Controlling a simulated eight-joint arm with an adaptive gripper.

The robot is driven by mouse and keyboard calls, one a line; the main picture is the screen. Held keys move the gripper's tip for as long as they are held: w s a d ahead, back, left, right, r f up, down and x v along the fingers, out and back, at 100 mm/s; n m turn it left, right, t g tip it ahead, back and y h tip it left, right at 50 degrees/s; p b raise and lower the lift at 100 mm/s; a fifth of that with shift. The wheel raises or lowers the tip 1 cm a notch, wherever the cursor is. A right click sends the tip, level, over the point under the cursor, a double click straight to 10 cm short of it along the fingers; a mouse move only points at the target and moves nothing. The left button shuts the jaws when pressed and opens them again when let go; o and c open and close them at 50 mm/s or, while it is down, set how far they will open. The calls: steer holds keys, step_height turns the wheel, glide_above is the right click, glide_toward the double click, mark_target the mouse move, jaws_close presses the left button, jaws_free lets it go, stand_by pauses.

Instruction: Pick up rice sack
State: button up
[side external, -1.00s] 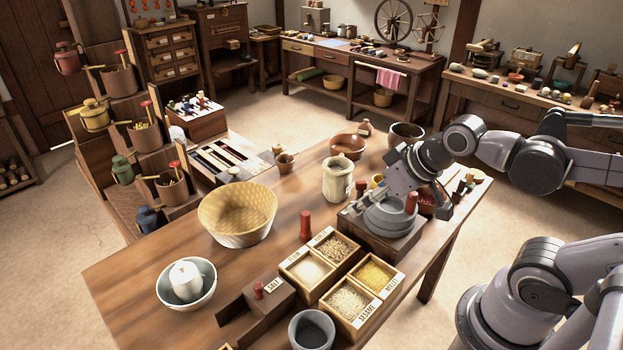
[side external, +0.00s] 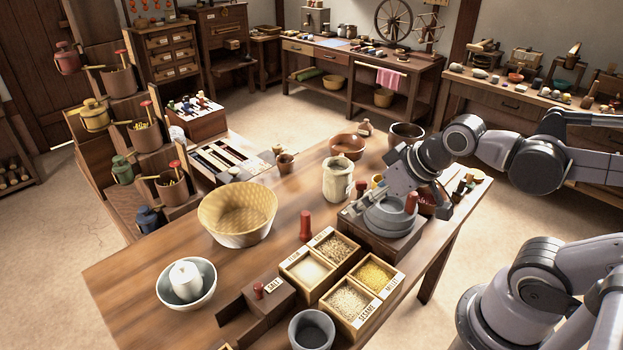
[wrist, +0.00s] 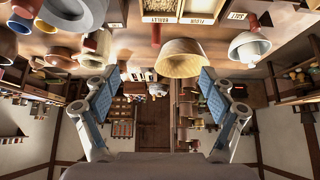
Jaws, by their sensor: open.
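A cream, lumpy, upright container (side external: 338,179) stands on the table just left of my gripper; it looks like the rice sack, though I read no label on it. A pale cream shape (wrist: 97,47) at the left of the wrist view may be the same thing. My gripper (side external: 405,196) is over the round grey stone quern at the table's right side, apart from the sack. In the wrist view my gripper (wrist: 153,92) has its two blue-padded fingers spread wide, with nothing held between them.
The grey quern (side external: 385,224) sits on a dark base. In front are labelled grain boxes (side external: 342,284) and a red-handled peg (side external: 305,226). A woven basket (side external: 238,214) and a white bowl (side external: 187,284) stand left. Brown bowls (side external: 347,146) are behind the sack. Bare tabletop lies at left.

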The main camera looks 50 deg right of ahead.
steer(key=shift+o, duration=1)
